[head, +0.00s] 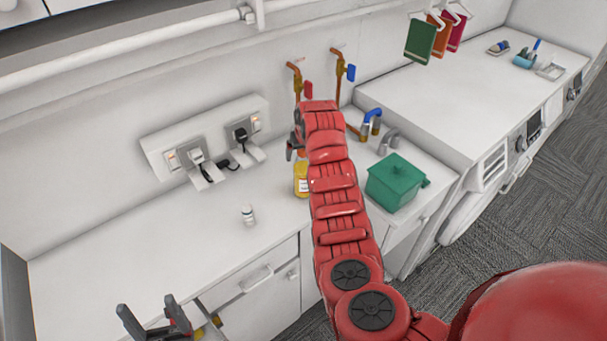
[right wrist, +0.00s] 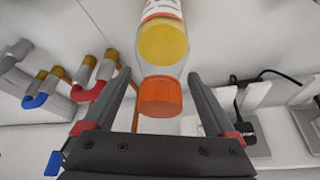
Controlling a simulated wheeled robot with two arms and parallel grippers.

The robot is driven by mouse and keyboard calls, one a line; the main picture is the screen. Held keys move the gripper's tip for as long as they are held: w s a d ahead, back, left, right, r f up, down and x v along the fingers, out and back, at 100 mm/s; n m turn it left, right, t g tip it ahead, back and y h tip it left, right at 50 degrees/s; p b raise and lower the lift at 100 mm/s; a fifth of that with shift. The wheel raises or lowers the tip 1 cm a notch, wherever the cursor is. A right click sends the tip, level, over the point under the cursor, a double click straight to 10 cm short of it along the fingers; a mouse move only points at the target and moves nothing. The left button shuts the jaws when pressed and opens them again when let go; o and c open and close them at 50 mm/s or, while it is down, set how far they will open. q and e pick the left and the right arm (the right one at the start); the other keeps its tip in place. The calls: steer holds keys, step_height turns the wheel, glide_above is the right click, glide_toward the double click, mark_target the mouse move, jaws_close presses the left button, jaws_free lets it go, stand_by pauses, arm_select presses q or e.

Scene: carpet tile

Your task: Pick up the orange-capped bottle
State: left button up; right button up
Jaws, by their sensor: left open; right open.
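The orange-capped bottle (head: 301,183) stands on the white counter in the head view, yellow inside with a pale label. Its upper part is partly hidden by my right gripper and arm. In the right wrist view the bottle (right wrist: 163,45) shows with its orange cap (right wrist: 160,97) between the two fingers. My right gripper (head: 292,150) is open around the cap, with a visible gap on each side. My left gripper (head: 148,312) is open and empty at the lower left, near the counter's front edge.
A green box (head: 396,182) sits to the right of my right arm. Sockets with plugs (head: 205,140) and pipes with red and blue valves (head: 344,70) are along the wall.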

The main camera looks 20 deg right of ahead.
steer(key=c, duration=1.4)
jaws_close()
steer(key=shift+s+f, duration=0.1)
